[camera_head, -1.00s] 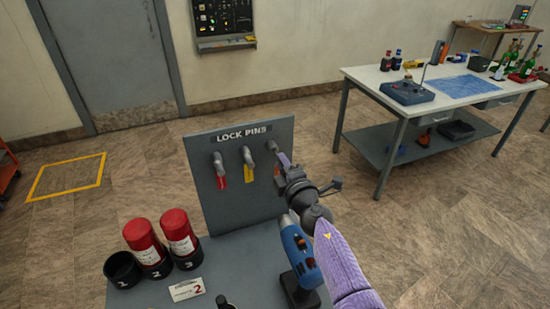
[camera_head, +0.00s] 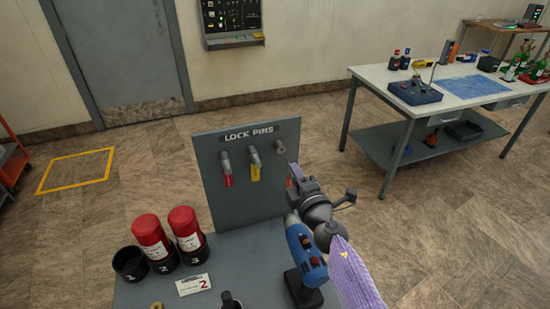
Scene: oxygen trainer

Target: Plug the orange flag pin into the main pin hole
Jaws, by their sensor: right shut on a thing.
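The grey board marked LOCK PINS (camera_head: 205,200) stands upright on the bench. A red-flag pin (camera_head: 227,170) and a yellow-flag pin (camera_head: 254,163) hang on it. A third grey peg (camera_head: 279,146) sticks out at the right with no flag seen on it. My right gripper (camera_head: 292,175) is just below and right of that peg, in front of the board's right edge. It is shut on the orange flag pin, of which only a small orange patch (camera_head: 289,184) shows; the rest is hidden. I cannot make out the main pin hole. My left gripper is not in view.
A blue tool (camera_head: 305,255) stands on the bench close under my right wrist. Red-topped cylinders (camera_head: 150,235) in numbered black cups and a card marked 2 (camera_head: 193,285) are at the left. A dark knob (camera_head: 230,301) and a brass ring (camera_head: 156,305) show at the bottom edge.

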